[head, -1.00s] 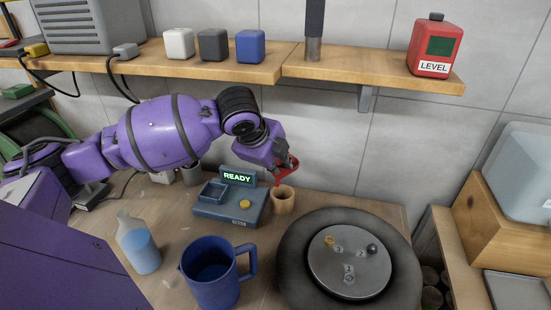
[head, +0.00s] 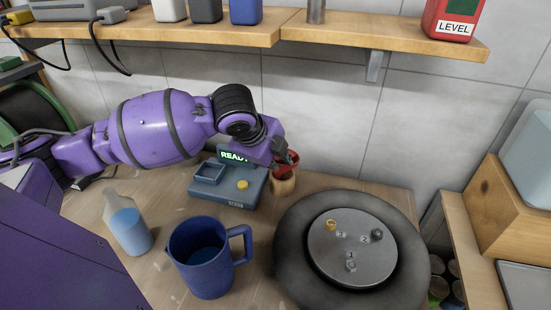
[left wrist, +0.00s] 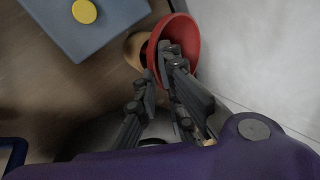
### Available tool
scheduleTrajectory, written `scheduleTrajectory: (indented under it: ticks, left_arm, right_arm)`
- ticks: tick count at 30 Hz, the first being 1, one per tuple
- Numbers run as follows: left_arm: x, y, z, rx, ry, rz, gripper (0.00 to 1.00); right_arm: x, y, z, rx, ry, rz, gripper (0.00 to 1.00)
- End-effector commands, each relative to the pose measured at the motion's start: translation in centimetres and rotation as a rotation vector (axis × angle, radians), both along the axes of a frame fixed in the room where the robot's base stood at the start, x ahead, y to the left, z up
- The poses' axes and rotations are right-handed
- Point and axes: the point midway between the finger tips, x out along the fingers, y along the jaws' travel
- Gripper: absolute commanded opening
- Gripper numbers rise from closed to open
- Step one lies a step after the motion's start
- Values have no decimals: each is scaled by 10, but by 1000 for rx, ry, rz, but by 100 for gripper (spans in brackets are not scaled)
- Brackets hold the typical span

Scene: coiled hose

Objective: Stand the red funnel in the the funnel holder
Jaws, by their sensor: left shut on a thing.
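The red funnel (head: 293,158) is in my left gripper (head: 281,157), at the back of the bench close to the wall. In the left wrist view the funnel (left wrist: 187,30) shows its wide mouth, with the gripper's fingers (left wrist: 163,62) shut on its near wall. The funnel holder, a tan wooden cup (head: 283,187), stands directly below the funnel. In the left wrist view the holder (left wrist: 133,52) is partly covered by the funnel. The spout is hidden, so I cannot tell whether it is inside the holder. My right gripper is not in view.
A blue-grey device (head: 229,190) with a READY display stands just left of the holder. A blue jug (head: 203,265) and a bottle of blue liquid (head: 129,232) stand in front. A round dark drum (head: 295,250) is at right. A wooden shelf (head: 385,47) hangs above.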

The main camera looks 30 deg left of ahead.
Motion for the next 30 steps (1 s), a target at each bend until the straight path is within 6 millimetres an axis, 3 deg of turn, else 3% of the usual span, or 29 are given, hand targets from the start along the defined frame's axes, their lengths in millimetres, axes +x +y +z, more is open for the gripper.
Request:
scheduleTrajectory:
  ticks: [11,30]
  left_arm:
    - [-1,2,-1,4,-3,4,0]
    - [-15,3,-8,-37,-180,2,0]
  right_arm:
    - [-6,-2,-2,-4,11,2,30]
    - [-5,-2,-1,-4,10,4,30]
